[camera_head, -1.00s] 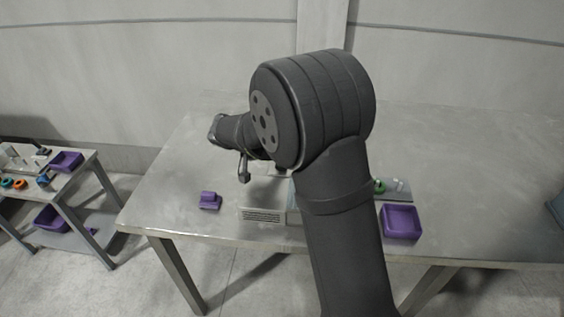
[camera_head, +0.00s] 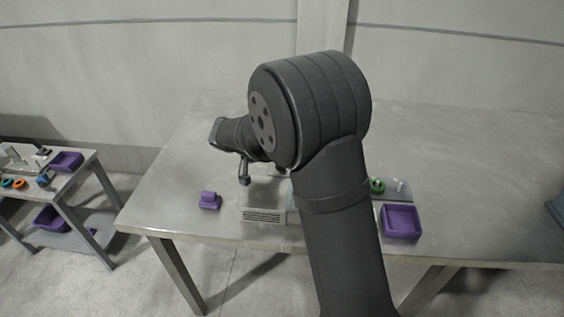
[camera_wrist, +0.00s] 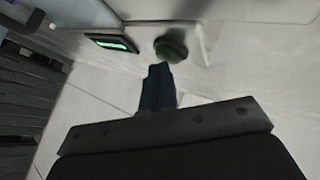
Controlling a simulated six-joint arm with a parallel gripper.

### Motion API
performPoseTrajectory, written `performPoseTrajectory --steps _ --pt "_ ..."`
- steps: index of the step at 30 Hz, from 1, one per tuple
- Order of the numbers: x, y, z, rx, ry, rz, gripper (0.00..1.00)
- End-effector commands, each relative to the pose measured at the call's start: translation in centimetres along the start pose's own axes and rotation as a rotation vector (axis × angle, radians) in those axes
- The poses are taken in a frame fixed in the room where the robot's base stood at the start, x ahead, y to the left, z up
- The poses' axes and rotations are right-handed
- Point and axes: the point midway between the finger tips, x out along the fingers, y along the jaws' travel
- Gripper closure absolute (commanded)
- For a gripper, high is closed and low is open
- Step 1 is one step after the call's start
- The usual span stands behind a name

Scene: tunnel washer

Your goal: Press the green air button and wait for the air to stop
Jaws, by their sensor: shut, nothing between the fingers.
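The green air button (camera_wrist: 170,48) is a dark green round knob on a pale panel in the wrist view. Beside it, to the left, is a small display (camera_wrist: 112,42) lit bright green. My gripper (camera_wrist: 158,70) is shut and empty, with its dark blue fingertips just below the button in the picture. A small gap or light touch between tip and button cannot be told apart. In the head view the pale tunnel washer (camera_head: 263,215) with a slatted vent stands on the table, partly hidden behind my arm; the button does not show there.
A purple block-like item (camera_head: 209,200) lies left of the washer. A purple bin (camera_head: 401,221) and a tray holding a green ring (camera_head: 377,185) are to the right. A side bench (camera_head: 75,180) with purple bins stands at far left.

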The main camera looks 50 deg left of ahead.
Motion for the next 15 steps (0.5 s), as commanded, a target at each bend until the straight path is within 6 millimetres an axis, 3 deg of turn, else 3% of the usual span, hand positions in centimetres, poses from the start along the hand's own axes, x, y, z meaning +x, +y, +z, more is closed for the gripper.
performPoseTrajectory --steps 15 --pt "-1.3 0.9 -0.9 0.0 -0.001 0.0 1.0"
